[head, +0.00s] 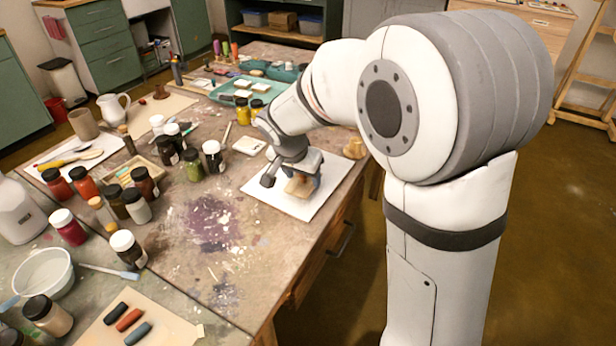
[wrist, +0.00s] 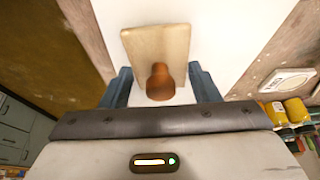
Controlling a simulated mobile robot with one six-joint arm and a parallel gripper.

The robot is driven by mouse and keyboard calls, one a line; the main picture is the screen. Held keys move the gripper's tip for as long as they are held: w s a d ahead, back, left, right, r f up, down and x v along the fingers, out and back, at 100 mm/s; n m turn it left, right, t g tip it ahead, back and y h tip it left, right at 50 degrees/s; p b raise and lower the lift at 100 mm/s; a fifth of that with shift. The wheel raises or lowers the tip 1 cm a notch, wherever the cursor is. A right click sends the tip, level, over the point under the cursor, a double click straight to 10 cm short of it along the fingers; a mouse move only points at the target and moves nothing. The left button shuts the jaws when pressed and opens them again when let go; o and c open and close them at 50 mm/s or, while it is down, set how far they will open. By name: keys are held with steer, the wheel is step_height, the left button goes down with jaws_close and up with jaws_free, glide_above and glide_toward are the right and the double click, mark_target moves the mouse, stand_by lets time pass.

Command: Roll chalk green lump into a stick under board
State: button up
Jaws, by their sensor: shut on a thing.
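A pale wooden board (head: 299,186) with a brown knob handle rests low over a white sheet (head: 283,205) near the table's right edge. In the wrist view the board (wrist: 157,45) and its knob (wrist: 160,82) lie between the two blue fingers. My gripper (wrist: 162,88) is shut on the board's knob; it also shows from the side in the head view (head: 300,172). The chalk green lump is not visible; whether it lies under the board I cannot tell. Whether the board touches the sheet is also unclear.
Several paint jars (head: 213,156) stand left of the sheet. A small white tile (head: 249,146) lies behind it, and yellow jars (head: 243,111) stand farther back. Dark, red and blue-grey sticks (head: 129,319) lie on paper at the front. The stained tabletop (head: 215,225) between is clear.

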steer(key=shift+w+a+b, duration=0.45)
steer(key=shift+w+a, duration=0.85)
steer(key=shift+a, duration=0.3)
steer(key=shift+s+d+f+b, duration=0.1)
steer(key=shift+s+d+b, duration=0.6)
steer(key=shift+s+d, duration=0.3)
steer(key=shift+s+d+f+b, duration=0.1)
steer(key=shift+s+d+b, duration=0.65)
steer(key=shift+d, duration=0.45)
steer(key=shift+w+a, duration=0.85)
steer(key=shift+a, duration=0.25)
steer(key=shift+w+a, duration=0.85)
steer(key=shift+a, duration=0.25)
steer(key=shift+s+d+b, duration=0.65)
steer(key=shift+s+d, duration=0.25)
steer(key=shift+d, duration=0.2)
steer(key=shift+s+d+b, duration=0.6)
steer(key=shift+s+d, duration=0.25)
steer(key=shift+d, duration=0.25)
steer(key=shift+w+a, duration=0.9)
steer(key=shift+a, duration=0.2)
steer(key=shift+w+a, duration=0.85)
steer(key=shift+a, duration=0.25)
steer(key=shift+d, duration=0.1)
